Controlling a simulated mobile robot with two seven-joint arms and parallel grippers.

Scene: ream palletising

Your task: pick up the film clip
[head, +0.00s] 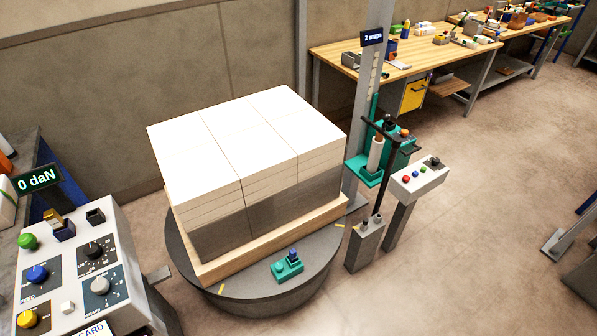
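A small teal piece with a dark blue upright part (288,267) lies on the front of the round grey turntable (265,300). It may be the film clip, but I cannot tell for certain at this size. It sits in front of the wooden pallet (290,245), apart from it. The pallet bears a block of white-topped reams (245,135), whose lower layers look grey, as if wrapped. Neither of my grippers shows in the head view.
A control panel (70,262) with knobs and a "0 daN" display (37,179) stands at left. A mast (368,80) with a teal film carriage (368,172) and a button box (420,178) stand right of the turntable. Workbenches (400,62) line the back.

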